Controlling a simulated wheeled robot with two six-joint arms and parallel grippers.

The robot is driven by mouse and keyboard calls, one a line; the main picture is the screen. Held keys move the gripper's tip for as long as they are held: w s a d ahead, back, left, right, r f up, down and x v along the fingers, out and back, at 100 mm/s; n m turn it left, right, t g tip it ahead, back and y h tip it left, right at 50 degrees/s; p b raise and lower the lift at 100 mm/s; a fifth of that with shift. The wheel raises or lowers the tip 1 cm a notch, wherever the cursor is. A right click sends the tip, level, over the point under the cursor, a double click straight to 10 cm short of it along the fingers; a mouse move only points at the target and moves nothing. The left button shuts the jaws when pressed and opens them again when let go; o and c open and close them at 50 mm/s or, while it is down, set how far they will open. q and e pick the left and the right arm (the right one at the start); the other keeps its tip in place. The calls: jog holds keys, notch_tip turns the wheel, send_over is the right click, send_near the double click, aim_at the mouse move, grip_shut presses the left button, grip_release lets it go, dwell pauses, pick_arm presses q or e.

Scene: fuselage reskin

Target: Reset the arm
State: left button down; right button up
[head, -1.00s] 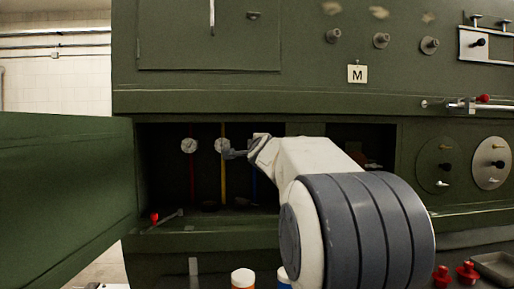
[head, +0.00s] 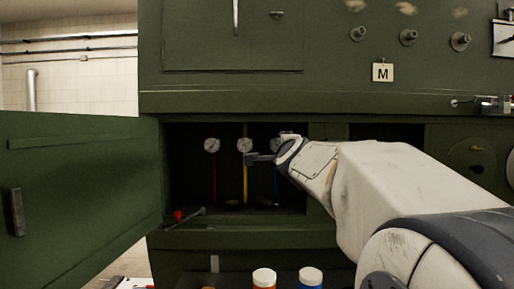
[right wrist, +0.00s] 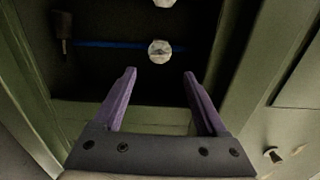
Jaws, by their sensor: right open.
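My right arm reaches in from the right in the head view. Its gripper (head: 262,158) is at the open compartment (head: 185,170), in front of the gauges and near the blue line (head: 276,185). In the right wrist view its two purple fingers (right wrist: 160,95) are spread wide with nothing between them. A round gauge (right wrist: 159,50) on the blue line lies beyond the fingertips, apart from them. My left gripper is not in view.
The green door (head: 80,190) stands open at the left. A red-tipped lever (head: 185,216) is at the compartment's lower edge. An orange white-capped bottle (head: 264,278) and a blue one (head: 311,278) stand below. An "M" tag (head: 382,72) is above.

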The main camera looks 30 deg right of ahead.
jog(key=shift+v, duration=1.05)
jog(key=w+a+f+n+g+y+p, duration=0.15)
jog(key=a+f+n+y, duration=0.4)
jog(key=a, duration=0.55)
jog(key=w+a+f+n+g+y+p, duration=0.1)
jog(key=a+f+n+y+p, duration=0.2)
jog(key=a+f+n+y, duration=0.55)
jog(key=s+a+f+n+g+h+p, duration=0.1)
jog(key=s+a+f+n+g, duration=0.1)
jog(key=a, duration=0.4)
jog(key=s+a+f+n+g+p, duration=0.1)
jog(key=s+a+f+n+g, duration=0.15)
jog(key=a, duration=0.35)
jog(key=s+a+f+n+g+p, duration=0.1)
jog(key=s+f+n+g, duration=0.1)
jog(key=s, duration=0.6)
jog(key=s+a+f+n+g+h+p, duration=0.1)
jog(key=s+a+f+n+g, duration=0.1)
jog(key=s+f+n, duration=0.3)
jog(key=s+a+f+n+g+h+p, duration=0.1)
jog(key=s+f+n+g, duration=0.3)
jog(key=s, duration=0.6)
jog(key=shift+s+a+n+p, duration=0.4)
jog(key=shift+a+n+p, duration=0.2)
jog(key=shift+n, duration=0.45)
